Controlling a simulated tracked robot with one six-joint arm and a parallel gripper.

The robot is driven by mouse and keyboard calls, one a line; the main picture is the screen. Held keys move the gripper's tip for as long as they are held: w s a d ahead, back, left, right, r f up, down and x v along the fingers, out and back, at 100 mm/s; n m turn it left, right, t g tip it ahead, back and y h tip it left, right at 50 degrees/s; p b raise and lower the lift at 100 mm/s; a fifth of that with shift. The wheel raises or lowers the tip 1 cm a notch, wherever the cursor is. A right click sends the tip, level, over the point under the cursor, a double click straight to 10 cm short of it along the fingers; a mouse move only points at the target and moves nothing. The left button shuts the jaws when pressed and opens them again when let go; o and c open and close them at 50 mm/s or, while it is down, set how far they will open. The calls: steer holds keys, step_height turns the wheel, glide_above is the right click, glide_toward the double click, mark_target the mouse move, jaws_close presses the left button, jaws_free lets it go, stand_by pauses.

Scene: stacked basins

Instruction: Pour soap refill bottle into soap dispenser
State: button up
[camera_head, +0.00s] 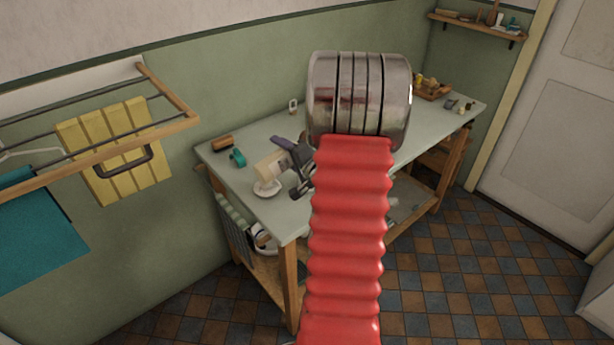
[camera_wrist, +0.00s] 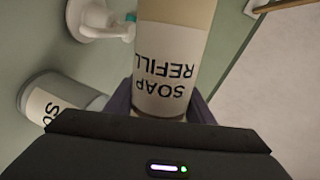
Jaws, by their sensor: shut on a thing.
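My gripper (camera_head: 297,166) is shut on the cream soap refill bottle (camera_head: 271,167) above the left part of the worktop. The bottle looks tilted, its free end toward the left. In the wrist view the bottle (camera_wrist: 172,75) sits between the dark fingers (camera_wrist: 160,108), its "SOAP REFILL" label upside down and its far end cut off. A grey container with a cream label reading "SO" (camera_wrist: 48,107) stands at the left, apart from the bottle; it looks like the soap dispenser. A white pump-like piece (camera_wrist: 92,22) is at the upper left. A white round piece (camera_head: 267,189) shows below the bottle.
The pale worktop (camera_head: 250,125) also holds a brown block (camera_head: 222,142) and a teal item (camera_head: 237,158) at left, and a wooden tray (camera_head: 432,90) at the far right. A drying rack (camera_head: 150,110) hangs at left. My red arm hides the worktop's middle.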

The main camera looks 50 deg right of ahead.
steer(key=shift+w+a+r+n+t+h+b, duration=0.2)
steer(key=shift+a+r+n+h+b, duration=0.55)
steer(key=shift+n, duration=1.5)
steer(key=shift+w+a+r+n+t+h+b, duration=0.1)
steer(key=shift+r+n+t+h+b, duration=0.15)
steer(key=shift+r+n+b, duration=1.5)
steer(key=shift+w+a+r+n+t+h+b, duration=0.15)
steer(key=shift+a+n+h+b, duration=0.4)
steer(key=shift+n, duration=2.25)
steer(key=shift+d, duration=0.1)
